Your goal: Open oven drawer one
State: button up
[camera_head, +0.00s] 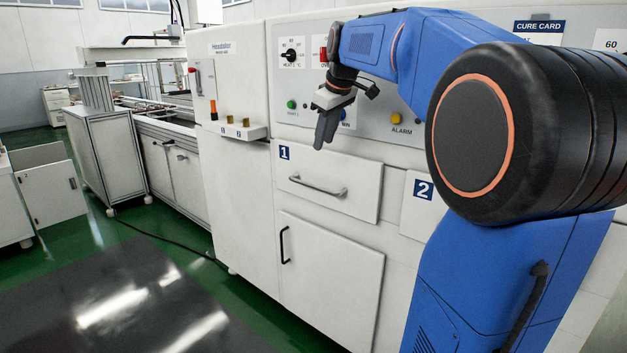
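Oven drawer one (350,182) is the white front with a blue "1" label (284,153), in the middle of the head view. It looks shut, flush with the cabinet. Its grey bar handle (317,187) runs across the front. My gripper (325,133) hangs from my blue arm above the drawer, in front of the control panel, pointing down and apart from the handle. Its dark fingers overlap in this view, so their gap is not clear. No object shows in them.
Drawer two (418,207) is to the right, partly hidden by my arm. A cupboard door (330,278) with a black handle is below drawer one. The control panel (375,125) has knobs and buttons near my gripper. The floor in front holds a dark mat (130,300).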

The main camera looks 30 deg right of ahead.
send_near(313, 186)
jog(key=x, duration=0.7)
jog(key=shift+w, duration=0.55)
jog(key=shift+c, duration=0.6)
grip_shut()
